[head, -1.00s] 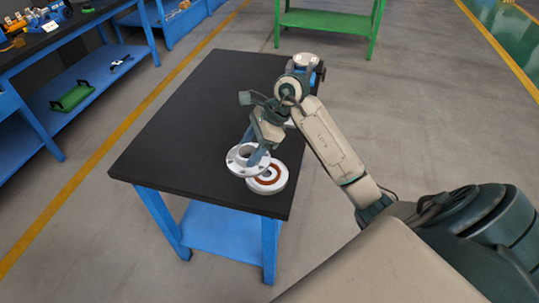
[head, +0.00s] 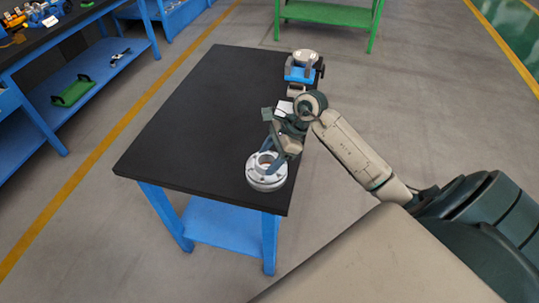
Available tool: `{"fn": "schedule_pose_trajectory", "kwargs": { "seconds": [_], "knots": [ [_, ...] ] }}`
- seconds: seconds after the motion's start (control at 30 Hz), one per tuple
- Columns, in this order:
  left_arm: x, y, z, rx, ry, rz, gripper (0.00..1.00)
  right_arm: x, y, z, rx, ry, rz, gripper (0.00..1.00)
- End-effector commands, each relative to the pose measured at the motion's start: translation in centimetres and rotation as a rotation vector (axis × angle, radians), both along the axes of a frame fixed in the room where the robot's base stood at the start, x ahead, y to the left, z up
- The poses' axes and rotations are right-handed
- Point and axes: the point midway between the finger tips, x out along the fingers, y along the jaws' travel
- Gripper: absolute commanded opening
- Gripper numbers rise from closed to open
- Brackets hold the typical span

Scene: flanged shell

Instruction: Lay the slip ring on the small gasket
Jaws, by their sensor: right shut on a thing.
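The slip ring (head: 253,167), a pale grey flanged ring with a raised hub and bolt holes, is in my right gripper (head: 273,163) near the table's front right corner. The gripper is shut on its hub, with the arm coming in from the right. The ring is over a white round flange (head: 268,187), whose lower edge shows just below it. The small gasket, orange-brown on top of that flange earlier, is now hidden under the ring. I cannot tell whether the ring touches it. My left gripper is not in view.
The black table top (head: 195,120) is clear to the left and behind. A blue fixture (head: 297,74) with a silver round top stands at the back right corner. A small white piece (head: 285,107) lies near the right edge, beside my arm.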

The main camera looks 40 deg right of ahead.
Motion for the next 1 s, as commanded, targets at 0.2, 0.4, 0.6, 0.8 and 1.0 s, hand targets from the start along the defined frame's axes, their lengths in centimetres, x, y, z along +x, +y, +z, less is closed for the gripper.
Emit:
{"fn": "schedule_pose_trajectory", "kwargs": {
  "seconds": [0.2,0.4,0.6,0.8,1.0],
  "knots": [
    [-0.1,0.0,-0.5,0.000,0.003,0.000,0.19,0.1,0.0,-0.2,0.000,-0.003,0.001,0.03],
    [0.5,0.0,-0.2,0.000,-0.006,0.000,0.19,0.0,0.0,-0.2,-0.001,0.000,0.000,0.81],
    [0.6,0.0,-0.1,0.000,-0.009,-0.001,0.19,0.0,0.0,-0.1,-0.001,0.000,0.000,0.81],
    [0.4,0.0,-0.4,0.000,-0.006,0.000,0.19,-0.1,-0.6,0.6,-0.005,-0.002,-0.001,0.81],
    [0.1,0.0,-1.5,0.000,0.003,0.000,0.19,-0.7,-2.3,3.2,-0.007,-0.002,0.000,0.81]
  ]
}}
